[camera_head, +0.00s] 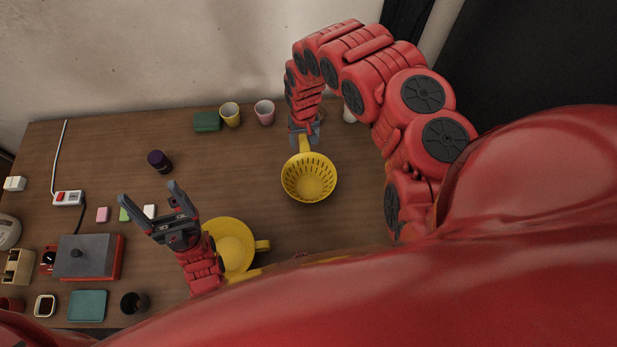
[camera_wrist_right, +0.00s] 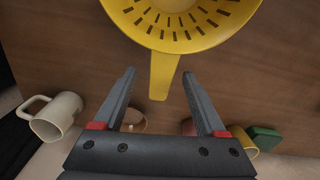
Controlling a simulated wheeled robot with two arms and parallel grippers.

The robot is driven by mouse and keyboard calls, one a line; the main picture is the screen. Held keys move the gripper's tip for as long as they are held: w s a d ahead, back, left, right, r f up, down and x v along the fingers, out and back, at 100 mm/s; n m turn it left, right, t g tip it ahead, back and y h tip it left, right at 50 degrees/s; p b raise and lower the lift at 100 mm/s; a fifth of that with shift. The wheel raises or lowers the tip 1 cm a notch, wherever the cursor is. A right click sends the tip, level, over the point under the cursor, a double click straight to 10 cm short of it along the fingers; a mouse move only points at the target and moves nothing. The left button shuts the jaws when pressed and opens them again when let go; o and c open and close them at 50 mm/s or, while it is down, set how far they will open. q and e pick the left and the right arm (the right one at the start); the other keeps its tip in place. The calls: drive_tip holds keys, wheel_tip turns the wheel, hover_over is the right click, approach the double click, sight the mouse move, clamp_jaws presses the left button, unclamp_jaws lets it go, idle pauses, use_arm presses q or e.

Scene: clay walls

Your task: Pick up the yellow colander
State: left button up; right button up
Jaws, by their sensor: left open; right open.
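The yellow colander (camera_head: 309,178) sits on the wooden table, its handle pointing toward the wall. My right gripper (camera_head: 304,133) is at the far end of that handle. In the right wrist view the colander (camera_wrist_right: 185,20) is at the top, and its handle (camera_wrist_right: 163,76) reaches down toward the gap between the open fingers of the right gripper (camera_wrist_right: 160,85). My left gripper (camera_head: 147,192) is open and empty above the left part of the table, away from the colander.
A yellow pan-like dish (camera_head: 232,243) lies partly behind my left arm. A yellow cup (camera_head: 230,114), a pink cup (camera_head: 265,112) and a green box (camera_head: 206,121) stand at the back. A white mug (camera_wrist_right: 57,116) is near my right gripper. Table (camera_head: 240,180) left of the colander is clear.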

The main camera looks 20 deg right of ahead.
drive_tip(key=shift+s+a+f+p, duration=0.1)
drive_tip(key=shift+f+p, duration=0.1)
drive_tip(key=shift+f, duration=0.15)
drive_tip(key=shift+s+f+p, duration=0.1)
drive_tip(key=shift+f+p, duration=0.05)
drive_tip(key=shift+f, duration=0.15)
wheel_tip(320, 180, down, 3)
drive_tip(key=shift+a+r+p, duration=0.1)
drive_tip(key=shift+r+p, duration=0.05)
drive_tip(key=shift+p, duration=0.4)
drive_tip(key=shift+f, duration=0.55)
clamp_jaws()
